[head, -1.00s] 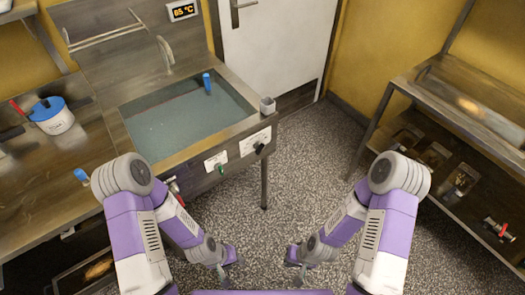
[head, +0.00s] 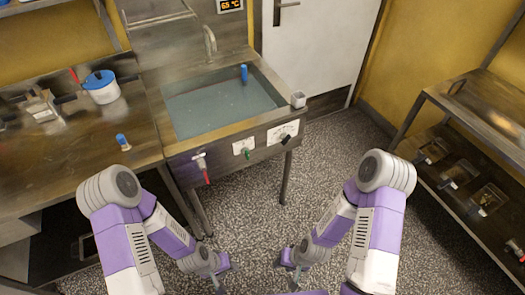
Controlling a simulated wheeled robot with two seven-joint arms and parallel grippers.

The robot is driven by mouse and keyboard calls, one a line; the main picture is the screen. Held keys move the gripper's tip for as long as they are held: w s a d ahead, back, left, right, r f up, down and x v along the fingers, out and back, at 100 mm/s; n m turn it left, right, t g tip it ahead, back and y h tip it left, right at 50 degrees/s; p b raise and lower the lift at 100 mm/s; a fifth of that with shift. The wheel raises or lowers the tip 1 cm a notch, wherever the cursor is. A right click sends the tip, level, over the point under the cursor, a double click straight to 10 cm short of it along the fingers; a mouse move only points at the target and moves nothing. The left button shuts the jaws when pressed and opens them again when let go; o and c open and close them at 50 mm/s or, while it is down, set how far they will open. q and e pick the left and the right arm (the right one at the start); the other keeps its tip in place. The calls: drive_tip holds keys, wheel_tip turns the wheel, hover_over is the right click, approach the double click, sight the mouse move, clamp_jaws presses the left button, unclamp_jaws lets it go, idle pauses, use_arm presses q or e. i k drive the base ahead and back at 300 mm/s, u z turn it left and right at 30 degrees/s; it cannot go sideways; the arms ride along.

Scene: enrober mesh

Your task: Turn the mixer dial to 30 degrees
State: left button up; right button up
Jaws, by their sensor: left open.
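On the front panel of the sink unit in the head view are two small knobs with white label plates: a green knob (head: 247,154) and a black knob (head: 285,139). The label text is too small to read, so I cannot tell which knob is the mixer dial, or its angle. My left gripper (head: 226,274) is open and empty, low in front of the unit and well short of the knobs. My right gripper (head: 289,264) is beside it to the right, over the floor, apart from everything; its jaw opening is unclear.
The water-filled sink (head: 172,103) has a blue cylinder (head: 244,73) in it. A red-handled valve (head: 203,167) sticks out of its front. A white tub (head: 101,88) and a small blue-capped item (head: 123,141) stand on the left counter. The speckled floor (head: 330,170) is clear.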

sight(285, 138)
drive_tip(key=z, duration=1.35)
drive_tip(key=k, duration=0.1)
drive_tip(key=u, duration=2.4)
drive_tip(key=i, duration=0.7)
drive_tip(key=z, duration=0.6)
